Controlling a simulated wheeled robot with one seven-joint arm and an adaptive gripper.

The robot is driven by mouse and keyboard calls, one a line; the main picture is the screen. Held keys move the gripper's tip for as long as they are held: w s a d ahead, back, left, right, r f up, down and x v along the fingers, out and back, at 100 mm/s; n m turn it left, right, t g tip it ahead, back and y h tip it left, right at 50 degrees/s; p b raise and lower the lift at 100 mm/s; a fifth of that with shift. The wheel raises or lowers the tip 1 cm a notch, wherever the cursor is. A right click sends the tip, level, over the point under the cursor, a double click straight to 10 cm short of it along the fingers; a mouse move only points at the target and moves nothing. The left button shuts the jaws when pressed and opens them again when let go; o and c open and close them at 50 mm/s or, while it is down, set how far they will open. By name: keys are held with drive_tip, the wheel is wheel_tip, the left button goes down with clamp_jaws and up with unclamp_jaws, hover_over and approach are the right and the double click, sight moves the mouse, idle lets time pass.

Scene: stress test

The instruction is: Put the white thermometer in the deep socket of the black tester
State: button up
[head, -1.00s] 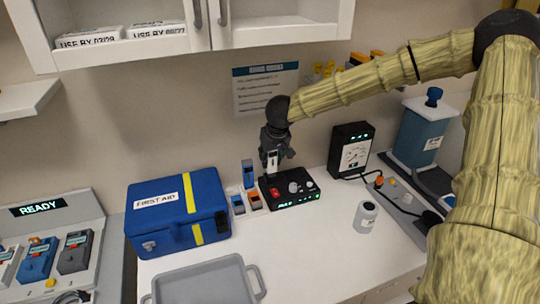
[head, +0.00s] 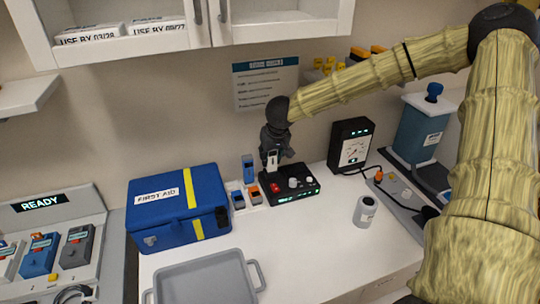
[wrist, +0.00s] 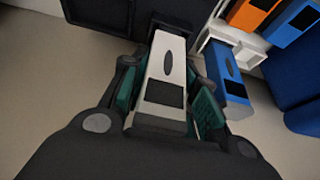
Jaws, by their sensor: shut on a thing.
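The white thermometer (head: 272,160) is upright in my gripper (head: 275,154), with its lower end at the rear left part of the black tester (head: 292,198). I cannot tell how far the end is inside a socket. The tester (wrist: 98,12) shows as a dark block at the top there. The deep socket is hidden behind the thermometer and fingers.
Left of the tester, a white rack (wrist: 243,42) holds blue and orange thermometers; a taller blue one (head: 248,168) stands close to my gripper. A blue first aid case (head: 170,212) is further left.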

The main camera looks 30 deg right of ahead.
drive_tip(key=o, duration=1.1)
drive_tip(key=shift+r, duration=0.1)
drive_tip(key=v, duration=1.1)
drive_tip(key=shift+s+r, duration=0.3)
